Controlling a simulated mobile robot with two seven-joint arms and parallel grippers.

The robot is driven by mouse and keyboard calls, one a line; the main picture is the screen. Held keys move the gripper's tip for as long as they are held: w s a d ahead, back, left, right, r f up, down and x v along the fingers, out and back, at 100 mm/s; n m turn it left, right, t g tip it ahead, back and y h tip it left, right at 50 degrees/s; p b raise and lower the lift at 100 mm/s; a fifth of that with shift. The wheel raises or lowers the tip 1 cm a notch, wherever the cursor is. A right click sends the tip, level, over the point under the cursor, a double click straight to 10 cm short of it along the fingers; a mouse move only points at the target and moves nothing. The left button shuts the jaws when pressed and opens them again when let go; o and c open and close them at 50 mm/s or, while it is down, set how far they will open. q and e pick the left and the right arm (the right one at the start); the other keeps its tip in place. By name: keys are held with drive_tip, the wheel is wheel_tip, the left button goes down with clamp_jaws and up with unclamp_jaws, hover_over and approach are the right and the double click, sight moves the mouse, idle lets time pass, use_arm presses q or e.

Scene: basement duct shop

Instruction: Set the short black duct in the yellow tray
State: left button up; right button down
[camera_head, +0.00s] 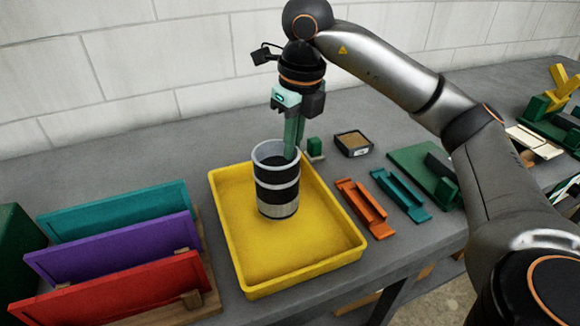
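The short black duct (277,195) is an upright cylinder with a grey rim, a light band and a silver lower edge. It is within the outline of the yellow tray (300,277), towards the tray's back. I cannot tell for sure whether its base touches the tray floor. My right gripper (293,152) points down at the duct's right rim, its green fingers close together and seemingly shut on the wall. The fingertips are partly hidden by the duct. My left gripper is out of view.
Teal, purple and red panels (120,255) stand in a wooden rack at left. Right of the tray lie an orange bracket (364,208) and a teal bracket (401,195). A small dark box (353,144) and a green block (314,147) are behind. The tray's front is empty.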

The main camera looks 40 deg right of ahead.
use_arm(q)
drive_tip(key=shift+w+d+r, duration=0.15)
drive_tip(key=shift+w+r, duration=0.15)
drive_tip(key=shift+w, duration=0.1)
use_arm(e)
drive_tip(key=shift+f, duration=1.85)
drive_tip(key=shift+f+b, duration=0.2)
drive_tip(key=shift+b, duration=0.1)
drive_tip(key=c, duration=1.1)
unclamp_jaws()
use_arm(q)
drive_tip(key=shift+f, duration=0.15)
use_arm(e)
drive_tip(key=shift+r, duration=0.1)
drive_tip(key=r+p, duration=0.1)
drive_tip(key=r, duration=0.2)
drive_tip(key=r+p, duration=0.1)
drive_tip(key=r, duration=0.3)
drive_tip(key=s+r+p, duration=0.1)
drive_tip(key=r, duration=0.2)
drive_tip(key=shift+s+d+r, duration=0.1)
drive_tip(key=shift+r, duration=0.3)
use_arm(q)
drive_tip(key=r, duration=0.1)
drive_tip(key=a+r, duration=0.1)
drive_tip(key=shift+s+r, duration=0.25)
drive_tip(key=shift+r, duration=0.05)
use_arm(e)
drive_tip(key=shift+s+r, duration=0.1)
drive_tip(key=shift+r, duration=0.6)
